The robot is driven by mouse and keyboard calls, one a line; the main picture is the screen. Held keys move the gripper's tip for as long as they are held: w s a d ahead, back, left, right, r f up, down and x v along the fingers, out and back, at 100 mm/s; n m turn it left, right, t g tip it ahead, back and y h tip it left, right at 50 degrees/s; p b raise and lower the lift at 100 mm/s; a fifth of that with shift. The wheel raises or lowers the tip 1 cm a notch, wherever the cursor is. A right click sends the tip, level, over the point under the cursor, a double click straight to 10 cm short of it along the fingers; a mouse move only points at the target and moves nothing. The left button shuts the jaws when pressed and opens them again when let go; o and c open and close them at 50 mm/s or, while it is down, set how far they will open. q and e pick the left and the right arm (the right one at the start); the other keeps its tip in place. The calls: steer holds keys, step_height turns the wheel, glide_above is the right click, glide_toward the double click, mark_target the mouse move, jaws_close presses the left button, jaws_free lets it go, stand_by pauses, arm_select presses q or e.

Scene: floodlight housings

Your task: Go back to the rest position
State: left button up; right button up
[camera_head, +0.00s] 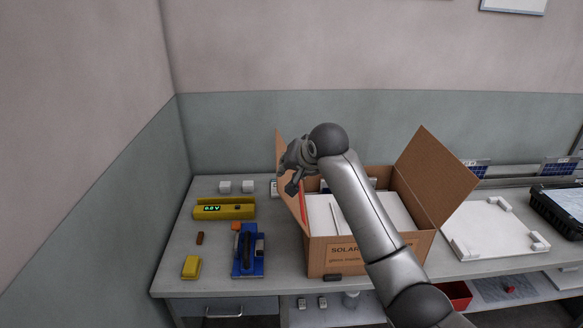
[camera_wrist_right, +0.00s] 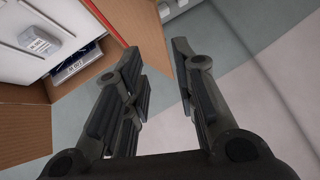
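My right arm comes in from the lower right of the head view and reaches over an open cardboard box (camera_head: 326,262). My right gripper (camera_head: 292,172) is above the box's left flap, up off the table. In the right wrist view my right gripper (camera_wrist_right: 156,60) has its two fingers apart with nothing between them. The box's brown flap (camera_wrist_right: 150,32) shows behind the fingers there. White panels (camera_head: 325,213) stand inside the box, partly hidden by my arm. My left gripper is not in either view.
The grey table (camera_head: 215,275) holds a yellow meter (camera_head: 224,209), a blue tool (camera_head: 247,251), a yellow block (camera_head: 191,267) and small white blocks (camera_head: 225,187) left of the box. A white corner-blocked board (camera_head: 490,230) and a black tray (camera_head: 558,212) lie to the right.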

steer(key=shift+s+r, duration=0.2)
steer(key=shift+s, duration=0.05)
